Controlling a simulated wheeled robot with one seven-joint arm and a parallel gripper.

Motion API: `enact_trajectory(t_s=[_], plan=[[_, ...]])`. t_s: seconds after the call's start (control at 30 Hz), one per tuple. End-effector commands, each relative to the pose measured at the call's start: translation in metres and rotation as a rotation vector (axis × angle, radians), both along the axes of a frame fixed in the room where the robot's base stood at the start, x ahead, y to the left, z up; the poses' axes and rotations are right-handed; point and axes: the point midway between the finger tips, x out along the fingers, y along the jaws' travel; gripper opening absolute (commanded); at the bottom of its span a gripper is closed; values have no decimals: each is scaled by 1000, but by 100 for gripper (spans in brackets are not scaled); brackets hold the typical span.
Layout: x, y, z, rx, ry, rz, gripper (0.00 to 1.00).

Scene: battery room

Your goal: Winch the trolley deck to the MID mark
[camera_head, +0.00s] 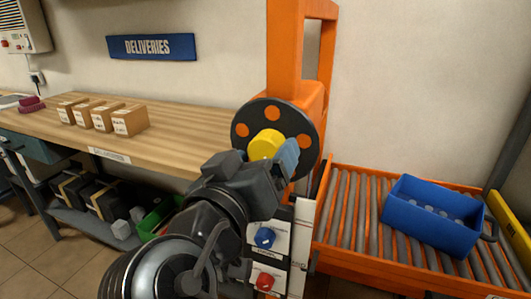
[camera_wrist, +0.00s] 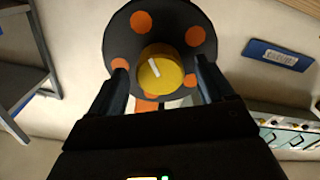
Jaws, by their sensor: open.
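The winch wheel (camera_head: 303,127) is a dark disc with orange spots on the orange upright (camera_head: 285,45). It also shows in the wrist view (camera_wrist: 125,30). A yellow hub knob (camera_head: 263,142) stands out from its middle. In the wrist view the knob (camera_wrist: 165,78) has a white line, tilted from upright. My gripper (camera_wrist: 162,66) is open, with one finger on each side of the knob; I cannot tell whether they touch it. In the head view my gripper (camera_head: 284,156) partly covers the wheel. The roller deck (camera_head: 380,262) is at right. No MID mark is readable.
A blue crate (camera_head: 425,226) stands on the deck's rollers. A panel below the wheel has a blue knob (camera_head: 265,237) and a red knob (camera_head: 265,281). A wooden bench (camera_head: 180,140) with several small boxes is at left. A DELIVERIES sign (camera_head: 151,47) hangs behind.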

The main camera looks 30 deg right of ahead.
Motion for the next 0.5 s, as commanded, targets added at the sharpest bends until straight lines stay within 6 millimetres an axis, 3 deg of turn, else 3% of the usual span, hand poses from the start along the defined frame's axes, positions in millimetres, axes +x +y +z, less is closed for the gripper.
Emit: enact_trajectory(t_s=[0.23, 0.5], plan=[[-24, 34, -1, 0, 0, 4, 82], [-34, 46, -1, 1, 0, 2, 82]])
